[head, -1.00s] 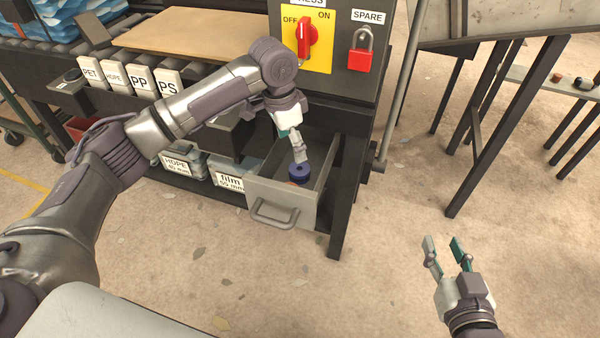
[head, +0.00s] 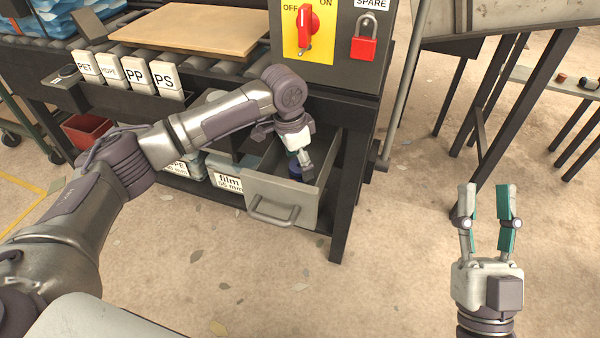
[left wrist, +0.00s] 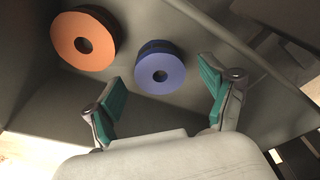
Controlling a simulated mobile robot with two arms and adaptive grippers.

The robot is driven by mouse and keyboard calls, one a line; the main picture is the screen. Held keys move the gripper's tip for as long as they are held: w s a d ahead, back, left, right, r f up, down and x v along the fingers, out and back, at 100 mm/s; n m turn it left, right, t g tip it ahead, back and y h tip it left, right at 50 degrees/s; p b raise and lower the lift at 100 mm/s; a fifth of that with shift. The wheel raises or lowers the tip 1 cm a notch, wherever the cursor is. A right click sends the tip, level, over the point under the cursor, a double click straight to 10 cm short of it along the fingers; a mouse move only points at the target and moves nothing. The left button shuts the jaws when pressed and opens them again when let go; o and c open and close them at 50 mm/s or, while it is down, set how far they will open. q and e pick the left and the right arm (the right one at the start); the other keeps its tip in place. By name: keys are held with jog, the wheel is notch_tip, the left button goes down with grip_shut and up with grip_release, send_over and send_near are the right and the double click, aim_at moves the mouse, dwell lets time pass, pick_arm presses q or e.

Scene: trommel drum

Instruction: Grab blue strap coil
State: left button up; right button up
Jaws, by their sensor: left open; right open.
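The blue strap coil (left wrist: 160,68) lies in the open drawer (head: 281,203). In the left wrist view it sits just beyond and between the fingertips of my left gripper (left wrist: 164,100), which is open and empty. An orange coil (left wrist: 83,40) lies to its left in the same drawer. My right gripper (head: 487,197) is open and empty above the floor at the right.
The drawer hangs under a bench with a red switch (head: 307,27) and a red padlock (head: 364,42) above it. Labelled blocks (head: 122,72) stand along the bench edge.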

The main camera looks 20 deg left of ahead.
pick_arm(q)
jog(key=shift+f, duration=0.35)
jog(key=c, duration=1.3)
jog(key=shift+r, duration=0.1)
jog(key=shift+c, duration=0.2)
